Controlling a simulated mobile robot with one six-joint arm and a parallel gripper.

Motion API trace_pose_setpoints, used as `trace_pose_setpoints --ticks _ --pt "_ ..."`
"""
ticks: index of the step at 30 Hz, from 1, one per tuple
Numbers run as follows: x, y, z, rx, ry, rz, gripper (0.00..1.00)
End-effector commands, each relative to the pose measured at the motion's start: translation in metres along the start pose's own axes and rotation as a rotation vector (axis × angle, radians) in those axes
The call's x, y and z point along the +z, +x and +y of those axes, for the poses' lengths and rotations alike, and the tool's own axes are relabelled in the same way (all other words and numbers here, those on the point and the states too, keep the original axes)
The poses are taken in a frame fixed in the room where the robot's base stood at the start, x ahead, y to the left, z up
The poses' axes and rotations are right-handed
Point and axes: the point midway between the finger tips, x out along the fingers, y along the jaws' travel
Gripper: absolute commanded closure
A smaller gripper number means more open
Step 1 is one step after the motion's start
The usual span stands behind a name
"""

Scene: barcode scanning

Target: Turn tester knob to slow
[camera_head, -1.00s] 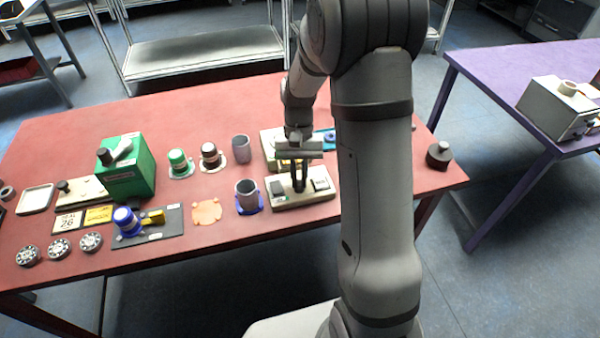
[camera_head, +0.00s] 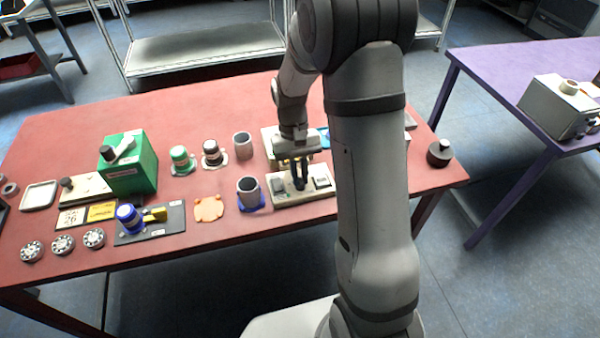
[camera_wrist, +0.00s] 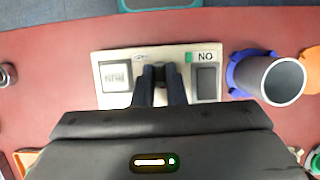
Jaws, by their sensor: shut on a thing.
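The tester is a beige panel (camera_head: 284,199) on the red table, partly behind my arm in the head view. In the wrist view its panel (camera_wrist: 176,57) shows a square white display on the left, a dark switch (camera_wrist: 206,82) on the right with a small green mark and lettering above it, and a dark knob (camera_wrist: 160,72) in the middle. My gripper (camera_head: 300,186) is down at the panel's middle. In the wrist view my gripper (camera_wrist: 160,78) has its two fingers shut on the knob, one each side. The knob's markings are mostly hidden, so its setting cannot be read.
A grey cup (camera_head: 249,187) on a blue base stands close left of the tester in the head view. A second beige device (camera_head: 270,143) is just behind. A green box (camera_head: 138,172) and several small parts fill the table's left. A black knobbed weight (camera_head: 439,153) is at the right edge.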

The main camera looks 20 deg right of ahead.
Motion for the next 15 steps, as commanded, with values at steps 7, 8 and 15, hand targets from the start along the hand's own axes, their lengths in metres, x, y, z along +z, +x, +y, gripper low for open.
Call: trace_pose_setpoints --ticks 7,8,15 --pt "-0.0005 -0.0006 0.0000 0.000 -0.001 0.002 0.74" --pt "-0.0004 -0.0006 0.0000 0.000 -0.001 0.002 0.72" --pt "-0.0002 -0.0003 -0.0001 0.000 0.000 0.001 0.67"
